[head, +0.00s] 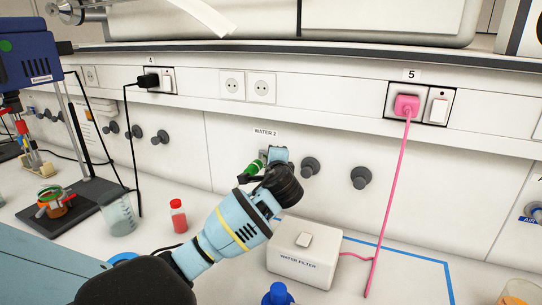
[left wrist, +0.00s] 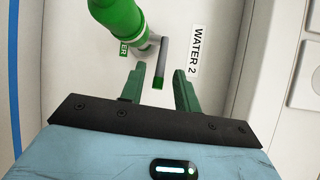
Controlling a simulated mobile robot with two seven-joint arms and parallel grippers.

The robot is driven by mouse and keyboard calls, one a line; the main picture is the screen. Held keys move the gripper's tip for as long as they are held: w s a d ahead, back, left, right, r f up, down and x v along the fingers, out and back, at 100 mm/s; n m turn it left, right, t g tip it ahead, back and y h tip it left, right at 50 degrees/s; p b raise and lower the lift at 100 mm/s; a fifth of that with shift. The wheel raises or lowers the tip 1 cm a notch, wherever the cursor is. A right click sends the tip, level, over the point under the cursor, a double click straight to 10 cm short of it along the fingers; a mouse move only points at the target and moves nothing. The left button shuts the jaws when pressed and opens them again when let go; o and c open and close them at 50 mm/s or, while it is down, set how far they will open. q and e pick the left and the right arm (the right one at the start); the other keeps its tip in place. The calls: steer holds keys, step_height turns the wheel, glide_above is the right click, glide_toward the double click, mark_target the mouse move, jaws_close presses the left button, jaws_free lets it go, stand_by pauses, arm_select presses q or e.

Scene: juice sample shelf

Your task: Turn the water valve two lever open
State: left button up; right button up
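The water valve two sits under the WATER 2 label (head: 265,132) on the back wall. Its green body (head: 254,167) shows beside my left gripper (head: 267,163) in the head view. In the left wrist view the green valve body (left wrist: 118,18) is at the top, and its thin grey lever (left wrist: 163,58) has a green end. My left gripper's two dark green fingers (left wrist: 160,80) are apart, with the lever's end between their tips; I cannot tell whether either finger touches it. In the head view my gripper partly hides the valve. My right gripper is not in view.
Dark round knobs (head: 309,167) stick out of the wall right of the valve. A white water filter box (head: 304,262) stands below, with a pink cord (head: 388,200) to its right. A red-filled bottle (head: 178,216) and a beaker (head: 118,215) stand to the left.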

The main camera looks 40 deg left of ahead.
arm_select(q)
steer(key=shift+x, duration=1.65)
jaws_close()
